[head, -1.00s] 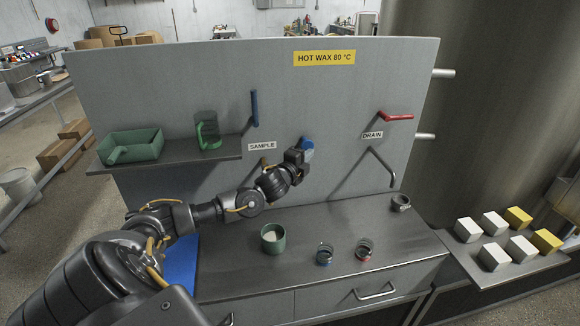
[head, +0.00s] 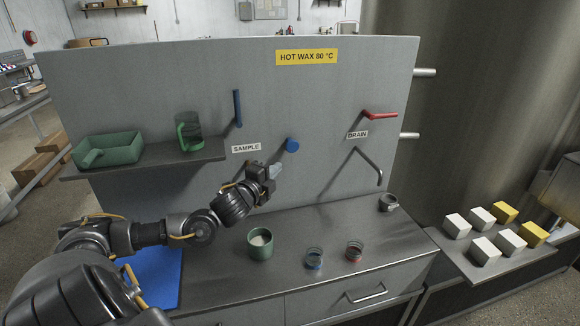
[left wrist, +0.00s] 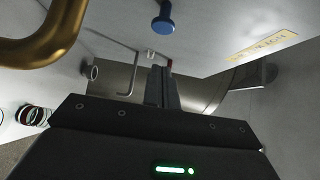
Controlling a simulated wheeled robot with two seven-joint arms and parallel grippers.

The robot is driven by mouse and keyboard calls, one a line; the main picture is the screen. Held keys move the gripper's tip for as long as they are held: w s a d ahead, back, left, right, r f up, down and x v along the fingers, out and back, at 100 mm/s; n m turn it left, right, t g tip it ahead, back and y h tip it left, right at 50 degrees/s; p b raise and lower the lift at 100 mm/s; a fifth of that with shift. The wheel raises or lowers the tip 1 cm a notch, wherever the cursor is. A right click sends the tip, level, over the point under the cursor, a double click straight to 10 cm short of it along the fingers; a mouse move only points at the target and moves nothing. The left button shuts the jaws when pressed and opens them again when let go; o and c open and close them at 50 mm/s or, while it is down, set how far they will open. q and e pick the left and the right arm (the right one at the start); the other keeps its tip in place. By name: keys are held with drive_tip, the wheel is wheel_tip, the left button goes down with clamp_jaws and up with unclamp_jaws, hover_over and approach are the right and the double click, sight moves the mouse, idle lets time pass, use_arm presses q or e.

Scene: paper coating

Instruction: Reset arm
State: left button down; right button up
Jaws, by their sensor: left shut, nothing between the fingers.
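My left gripper (head: 273,172) is shut and empty in the head view. It hovers above the steel counter, in front of the grey panel, below and left of the blue knob (head: 292,145). In the left wrist view its closed fingers (left wrist: 163,88) point towards the panel, with the blue knob (left wrist: 163,18) beyond them and apart from them. My left arm reaches in from the left of the head view. My right gripper does not show.
A green cup (head: 260,244) with pale contents stands on the counter (head: 215,270) below my gripper. Two small glass jars, blue-based (head: 314,259) and red-based (head: 354,252), stand to its right. A drain pipe (head: 371,165) juts out further right.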

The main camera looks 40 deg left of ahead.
use_arm(q)
drive_tip(key=shift+f, duration=0.1)
drive_tip(key=s+d+f+n+g+h, duration=0.1)
drive_tip(key=s+d+f+n+g, duration=0.3)
drive_tip(key=f, duration=0.5)
drive_tip(key=s+d+f+n+g, duration=0.2)
drive_tip(key=s+d+f, duration=0.3)
drive_tip(key=d+f, duration=0.3)
drive_tip(key=s+d+f+n+g+h, duration=0.1)
drive_tip(key=s+d+f+n+g, duration=0.25)
drive_tip(key=s, duration=0.45)
drive_tip(key=s+d+f+n+g, duration=0.2)
drive_tip(key=s+d+f, duration=0.25)
drive_tip(key=s, duration=0.35)
drive_tip(key=s+d+f+n+g+h, duration=0.1)
drive_tip(key=s+d+f+n+g, duration=0.25)
drive_tip(key=s, duration=0.45)
wheel_tip(320, 180, down, 25)
drive_tip(key=m, duration=0.1)
drive_tip(key=s+a+f+g, duration=0.1)
drive_tip(key=s+a+f, duration=0.1)
drive_tip(key=s+f, duration=1.4)
drive_tip(key=shift+s+a+f+g, duration=0.2)
drive_tip(key=shift+s+g, duration=0.2)
drive_tip(key=shift+s, duration=0.3)
